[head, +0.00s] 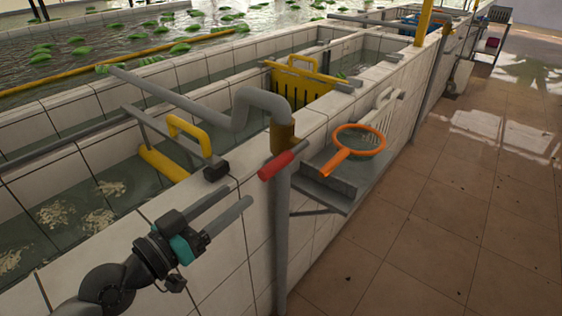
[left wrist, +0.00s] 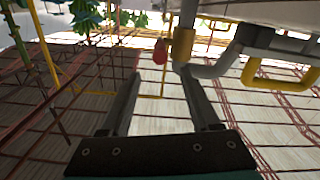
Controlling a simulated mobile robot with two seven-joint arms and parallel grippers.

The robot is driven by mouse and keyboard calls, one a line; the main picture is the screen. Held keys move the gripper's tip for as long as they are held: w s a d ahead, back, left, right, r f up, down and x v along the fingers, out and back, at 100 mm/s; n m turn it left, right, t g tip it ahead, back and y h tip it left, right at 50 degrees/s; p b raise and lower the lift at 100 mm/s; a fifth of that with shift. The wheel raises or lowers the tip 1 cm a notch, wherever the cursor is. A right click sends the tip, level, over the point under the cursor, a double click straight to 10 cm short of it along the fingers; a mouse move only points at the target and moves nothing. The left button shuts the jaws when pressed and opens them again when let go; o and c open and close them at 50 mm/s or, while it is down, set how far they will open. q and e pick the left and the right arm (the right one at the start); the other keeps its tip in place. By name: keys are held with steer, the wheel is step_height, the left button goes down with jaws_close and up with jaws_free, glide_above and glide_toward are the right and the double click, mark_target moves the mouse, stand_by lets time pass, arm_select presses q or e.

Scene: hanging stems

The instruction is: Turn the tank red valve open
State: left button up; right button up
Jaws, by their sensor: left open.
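The red valve handle (head: 276,166) is a short red bar at the brass valve body (head: 284,136) on a grey pipe (head: 281,230) outside the tiled tank wall. My left gripper (head: 239,196) is open and empty, its two grey fingers pointing up and right towards the handle. Its tips are short of the handle, to the lower left in the head view. In the left wrist view the red handle (left wrist: 160,51) appears beyond the gap between the open fingers (left wrist: 160,76), beside the brass body (left wrist: 183,46). My right gripper is in neither view.
An orange hand net (head: 358,141) lies on a grey shelf (head: 335,184) right of the pipe. A yellow-handled tool (head: 190,135) and a yellow basket (head: 300,85) are at the tank (head: 225,209). The tiled floor (head: 430,230) to the right is mostly clear.

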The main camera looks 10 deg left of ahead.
arm_select(q)
steer(key=p, duration=0.2)
glide_toward(281, 162)
steer(key=w, duration=0.2)
steer(key=shift+w+d+f, duration=0.35)
steer(key=x, duration=0.7)
steer(key=shift+f, duration=0.1)
steer(key=shift+x, duration=0.8)
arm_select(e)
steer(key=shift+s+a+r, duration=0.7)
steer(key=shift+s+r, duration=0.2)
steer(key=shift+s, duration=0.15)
arm_select(q)
jaws_close()
